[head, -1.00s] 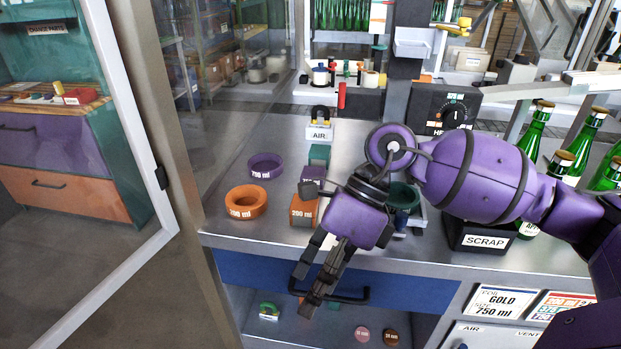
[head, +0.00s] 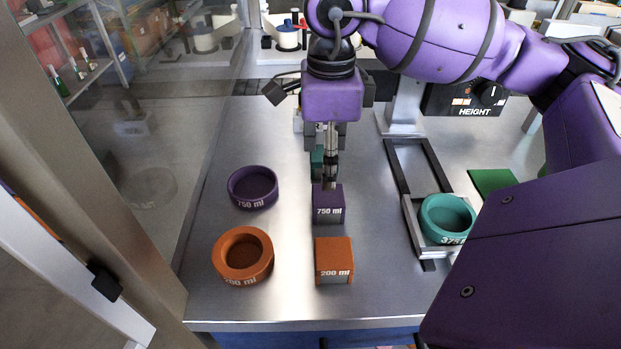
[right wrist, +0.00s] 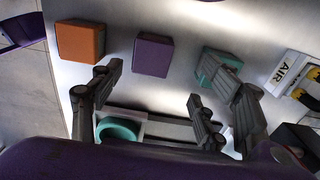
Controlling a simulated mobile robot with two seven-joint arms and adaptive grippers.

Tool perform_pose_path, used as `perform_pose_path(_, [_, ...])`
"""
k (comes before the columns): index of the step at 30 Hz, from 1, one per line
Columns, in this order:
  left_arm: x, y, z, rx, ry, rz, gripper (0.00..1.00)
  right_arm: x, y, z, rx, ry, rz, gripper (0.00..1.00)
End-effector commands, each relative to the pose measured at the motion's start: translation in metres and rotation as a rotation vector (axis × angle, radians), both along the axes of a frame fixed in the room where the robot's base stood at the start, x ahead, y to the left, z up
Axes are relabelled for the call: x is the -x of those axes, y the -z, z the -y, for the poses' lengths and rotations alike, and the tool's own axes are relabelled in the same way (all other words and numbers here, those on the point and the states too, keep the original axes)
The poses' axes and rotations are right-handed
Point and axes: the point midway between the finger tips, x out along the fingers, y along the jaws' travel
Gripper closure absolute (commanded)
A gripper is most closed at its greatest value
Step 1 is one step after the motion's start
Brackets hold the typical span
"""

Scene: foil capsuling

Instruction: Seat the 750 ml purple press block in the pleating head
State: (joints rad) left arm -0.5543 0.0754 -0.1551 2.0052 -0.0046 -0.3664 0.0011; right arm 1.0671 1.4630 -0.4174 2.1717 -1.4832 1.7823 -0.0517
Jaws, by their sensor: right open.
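The purple press block (head: 328,205), marked 750 ml, stands on the steel bench between an orange 200 ml block (head: 333,262) in front and a teal block (head: 316,160) behind. My right gripper (head: 331,183) points down over the purple block; one finger overlaps its top edge in the head view. In the right wrist view, the purple block (right wrist: 152,54) shows beyond the spread fingers (right wrist: 157,80), with nothing between them. I cannot tell the gripper's height above the block. The pleating head cannot be clearly made out. My left gripper is out of view.
A purple 750 ml ring (head: 253,188) and an orange ring (head: 242,256) lie left of the blocks. A teal ring (head: 447,217) sits in a carriage on dark rails (head: 397,165) to the right. The HEIGHT panel (head: 475,100) stands behind.

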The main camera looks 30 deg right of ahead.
Motion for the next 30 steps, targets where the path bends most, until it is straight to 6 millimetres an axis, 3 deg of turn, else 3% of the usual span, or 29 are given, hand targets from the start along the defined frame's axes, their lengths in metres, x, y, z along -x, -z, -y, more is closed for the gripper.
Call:
perform_pose_path(8, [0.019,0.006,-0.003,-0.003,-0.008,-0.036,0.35,0.002,0.030,-0.002,0.000,-0.001,-0.004,0.31])
perform_pose_path(16, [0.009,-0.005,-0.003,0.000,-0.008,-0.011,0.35,0.004,0.068,-0.007,-0.002,-0.001,-0.003,0.31])
perform_pose_path(26, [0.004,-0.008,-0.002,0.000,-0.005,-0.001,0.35,0.003,0.076,-0.006,-0.001,-0.001,-0.002,0.31])
perform_pose_path(30, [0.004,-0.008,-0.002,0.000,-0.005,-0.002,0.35,0.003,0.076,-0.006,-0.001,-0.001,-0.002,0.50])
